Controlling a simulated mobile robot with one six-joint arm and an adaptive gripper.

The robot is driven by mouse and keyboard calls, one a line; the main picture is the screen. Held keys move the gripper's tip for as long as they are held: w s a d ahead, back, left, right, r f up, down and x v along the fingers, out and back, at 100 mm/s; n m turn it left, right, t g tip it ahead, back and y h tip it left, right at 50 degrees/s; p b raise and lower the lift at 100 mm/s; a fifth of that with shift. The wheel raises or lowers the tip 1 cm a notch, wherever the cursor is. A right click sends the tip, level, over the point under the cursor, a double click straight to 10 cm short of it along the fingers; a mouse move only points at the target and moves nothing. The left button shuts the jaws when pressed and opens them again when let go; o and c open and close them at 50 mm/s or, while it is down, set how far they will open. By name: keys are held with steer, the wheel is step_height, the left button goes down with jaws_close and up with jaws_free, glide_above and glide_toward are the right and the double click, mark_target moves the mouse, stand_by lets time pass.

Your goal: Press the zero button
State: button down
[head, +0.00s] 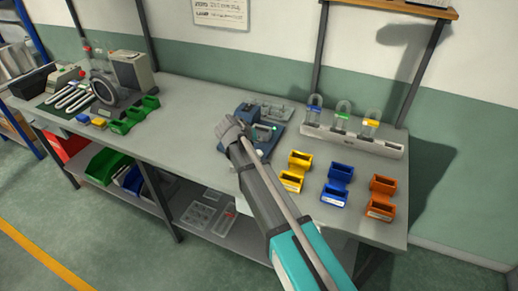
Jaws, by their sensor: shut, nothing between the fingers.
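A blue bench device (245,108) with a grey top and a small green spot stands at the middle of the grey workbench (205,106). No button marked zero can be made out at this size; my arm covers part of the device. My gripper (233,126) is in front of the device's left part in the picture, with its fingers shut and empty. Whether it touches the device cannot be told.
Yellow (297,162), blue (338,178) and orange (381,190) bins stand right of my arm. A white rack (352,139) with padlock-like pieces stands behind them. Green bins (135,117) and a grey machine (132,72) stand at left. Bare bench lies between.

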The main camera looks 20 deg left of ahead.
steer(key=shift+r+p, duration=1.3)
steer(key=shift+r, duration=0.25)
steer(key=shift+s, duration=0.1)
